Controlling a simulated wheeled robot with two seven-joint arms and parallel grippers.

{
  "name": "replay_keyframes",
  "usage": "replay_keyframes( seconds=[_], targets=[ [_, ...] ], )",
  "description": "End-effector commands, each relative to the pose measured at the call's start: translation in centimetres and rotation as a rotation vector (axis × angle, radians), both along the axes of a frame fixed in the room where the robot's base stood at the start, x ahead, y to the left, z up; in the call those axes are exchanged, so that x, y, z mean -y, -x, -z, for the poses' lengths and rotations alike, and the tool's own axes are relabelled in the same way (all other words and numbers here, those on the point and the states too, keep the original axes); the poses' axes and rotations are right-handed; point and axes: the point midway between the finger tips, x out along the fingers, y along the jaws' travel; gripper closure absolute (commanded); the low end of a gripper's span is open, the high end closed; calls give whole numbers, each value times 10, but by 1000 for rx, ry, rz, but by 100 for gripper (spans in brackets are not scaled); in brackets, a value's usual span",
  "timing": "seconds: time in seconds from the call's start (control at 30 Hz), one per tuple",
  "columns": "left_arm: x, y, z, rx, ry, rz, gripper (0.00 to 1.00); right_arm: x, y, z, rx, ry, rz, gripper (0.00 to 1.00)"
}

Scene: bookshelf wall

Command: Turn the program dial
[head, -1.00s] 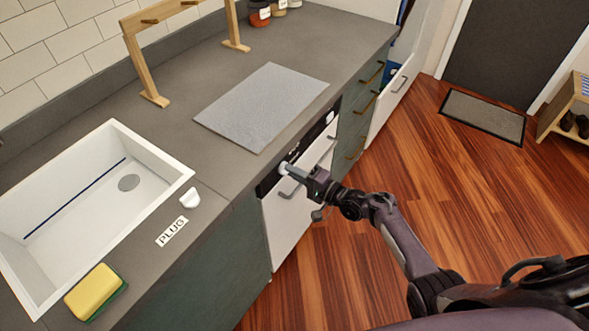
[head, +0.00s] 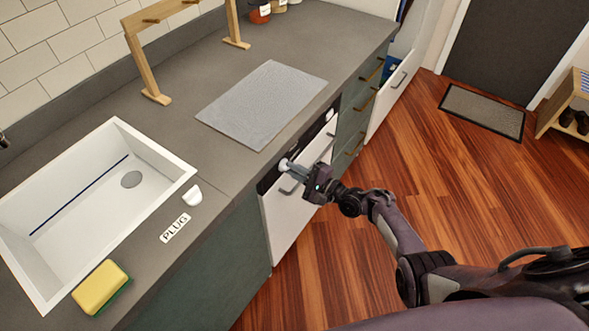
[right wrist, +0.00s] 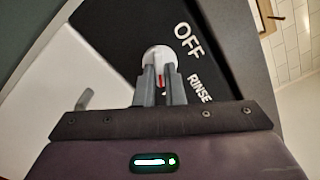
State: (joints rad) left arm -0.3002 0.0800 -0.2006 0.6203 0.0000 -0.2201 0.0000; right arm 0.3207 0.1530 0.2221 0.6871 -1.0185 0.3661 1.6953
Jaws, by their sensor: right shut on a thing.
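The program dial (right wrist: 155,54) is a small white round knob with a red mark, on the black control panel (right wrist: 115,20) of a white-fronted appliance under the counter. The words OFF and RINSE are printed beside it in the right wrist view. In the head view the dial (head: 283,162) shows at the panel's left end. My right gripper (right wrist: 160,74) is shut on the dial, one finger on each side of it. The fingers hide part of the knob. In the head view my right gripper (head: 288,167) reaches it from the front. My left gripper is not in view.
The appliance's front (head: 285,220) has a grey handle just below the panel. A white door or drawer front stands open beyond.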

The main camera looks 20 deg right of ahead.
Motion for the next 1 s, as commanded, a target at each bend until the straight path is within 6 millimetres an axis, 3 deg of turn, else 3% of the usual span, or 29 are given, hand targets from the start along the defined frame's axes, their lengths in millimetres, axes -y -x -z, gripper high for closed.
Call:
replay_keyframes(
  seconds=[0.4, 0.43, 0.6, 0.87, 1.0],
  targets=[
    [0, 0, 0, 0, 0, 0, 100, 0, 0, 1, -6, -6, 2, 100],
    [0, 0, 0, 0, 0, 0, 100, 0, 0, 1, -6, -6, 2, 88],
    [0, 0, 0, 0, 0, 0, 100, 0, 0, 1, -5, -6, 1, 69],
    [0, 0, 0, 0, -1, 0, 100, 1, 1, 0, -5, -5, 1, 69],
    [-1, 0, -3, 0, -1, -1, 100, 9, 12, 1, -6, -5, 1, 69]
  ],
)
